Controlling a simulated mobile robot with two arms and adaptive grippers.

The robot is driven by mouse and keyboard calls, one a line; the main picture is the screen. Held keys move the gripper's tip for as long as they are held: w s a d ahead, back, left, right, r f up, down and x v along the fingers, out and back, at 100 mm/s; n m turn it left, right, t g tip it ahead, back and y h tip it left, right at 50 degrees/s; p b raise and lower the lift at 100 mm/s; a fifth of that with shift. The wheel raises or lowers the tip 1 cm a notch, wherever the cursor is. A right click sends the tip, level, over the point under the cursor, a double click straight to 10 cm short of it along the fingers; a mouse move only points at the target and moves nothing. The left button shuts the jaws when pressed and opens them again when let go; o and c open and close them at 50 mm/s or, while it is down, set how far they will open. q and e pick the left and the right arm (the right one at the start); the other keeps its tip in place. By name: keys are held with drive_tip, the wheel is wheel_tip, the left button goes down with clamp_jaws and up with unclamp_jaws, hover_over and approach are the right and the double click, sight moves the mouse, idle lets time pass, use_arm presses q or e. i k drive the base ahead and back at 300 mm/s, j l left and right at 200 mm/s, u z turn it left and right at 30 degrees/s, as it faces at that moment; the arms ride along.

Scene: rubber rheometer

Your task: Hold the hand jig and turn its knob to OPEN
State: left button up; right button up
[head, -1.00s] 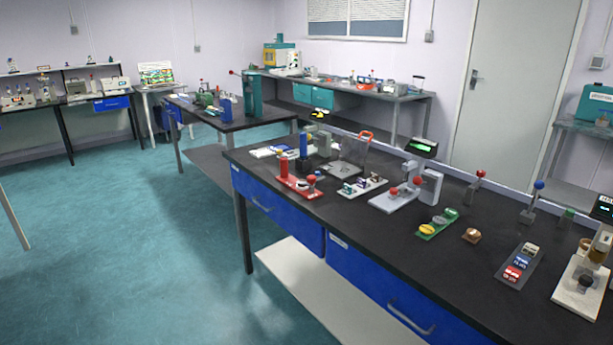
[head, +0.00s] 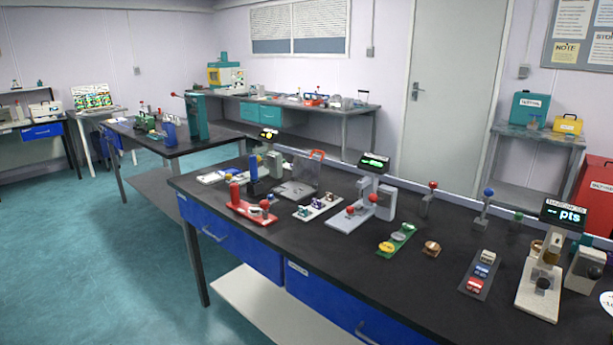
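No label in view lets me tell which fixture is the hand jig. A red-based fixture (head: 240,212) with a red cylinder and red knobs stands near the front left edge of the near black bench. A light grey fixture (head: 338,222) with a red ball knob stands right of it. A cream stand (head: 525,305) with a dark round knob (head: 543,283) is at the bench's right. No OPEN marking is readable. Neither of my grippers is in view.
The near bench (head: 400,300) has blue drawers and holds several small devices, a green tray (head: 387,247) and a dark button panel (head: 467,282). More benches stand behind. A side table (head: 540,134) is by the door. Teal floor (head: 110,260) at left is clear.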

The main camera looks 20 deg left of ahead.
sight(264, 204)
drive_tip(key=i+j+z, duration=0.25)
drive_tip(key=j, duration=0.3)
drive_tip(key=j+z, duration=0.3)
drive_tip(key=j, duration=0.25)
drive_tip(key=i+j+z, duration=0.1)
drive_tip(key=j+z, duration=0.15)
drive_tip(key=j, duration=0.4)
